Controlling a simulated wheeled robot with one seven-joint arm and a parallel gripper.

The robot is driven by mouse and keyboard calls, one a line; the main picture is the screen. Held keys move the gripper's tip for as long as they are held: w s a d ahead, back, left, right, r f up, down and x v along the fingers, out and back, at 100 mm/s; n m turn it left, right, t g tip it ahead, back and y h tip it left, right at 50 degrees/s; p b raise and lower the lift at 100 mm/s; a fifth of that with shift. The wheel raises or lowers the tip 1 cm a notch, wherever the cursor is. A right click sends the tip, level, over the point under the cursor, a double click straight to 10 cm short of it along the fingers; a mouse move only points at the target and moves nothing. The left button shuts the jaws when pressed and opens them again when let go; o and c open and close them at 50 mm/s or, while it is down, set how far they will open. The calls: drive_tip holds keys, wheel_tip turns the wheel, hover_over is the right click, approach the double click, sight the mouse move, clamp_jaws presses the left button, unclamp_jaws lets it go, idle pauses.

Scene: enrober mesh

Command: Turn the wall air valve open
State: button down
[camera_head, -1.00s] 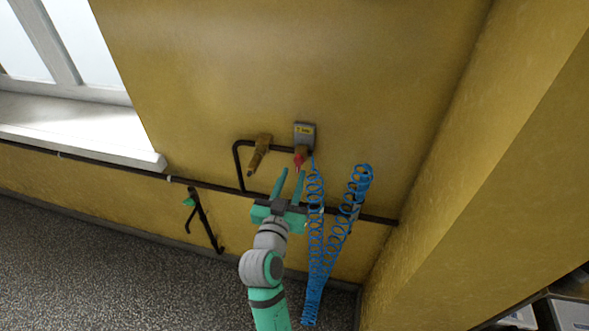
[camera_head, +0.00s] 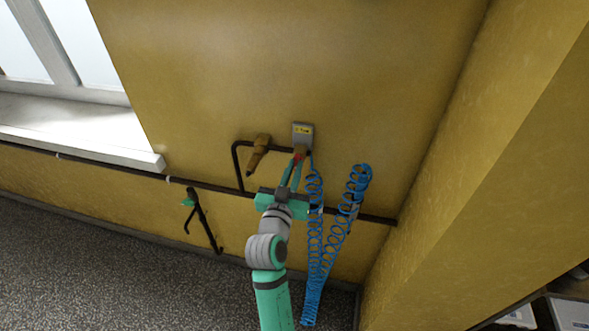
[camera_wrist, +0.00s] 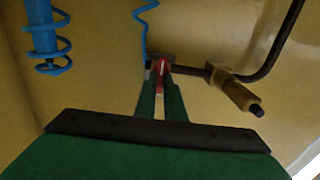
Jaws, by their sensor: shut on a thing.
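The wall air valve has a red handle (camera_wrist: 160,68), which sits below a grey box with a yellow label (camera_head: 302,133) on the yellow wall. My gripper (camera_head: 295,164) reaches up to the valve with its green fingers close together. In the wrist view, my gripper (camera_wrist: 160,85) is shut on the red handle, which shows between the two fingers. The fingers hide most of the handle in the head view. The valve body behind it is small and partly hidden.
A dark pipe (camera_head: 237,165) runs to the valve. A coiled blue hose (camera_head: 314,230) hangs close right of my gripper. A wall corner stands farther right.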

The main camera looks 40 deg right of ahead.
drive_tip(key=shift+w+a+m, duration=0.1)
drive_tip(key=shift+w+m, duration=0.05)
drive_tip(key=shift+m, duration=1.15)
drive_tip(key=shift+s+d+f+m, duration=0.1)
drive_tip(key=shift+m, duration=2.45)
drive_tip(key=shift+s+d+f+m, duration=0.1)
drive_tip(key=shift+s+m, duration=0.05)
drive_tip(key=shift+m, duration=2.35)
drive_tip(key=shift+s+d+f+m, duration=0.1)
drive_tip(key=shift+m, duration=2.45)
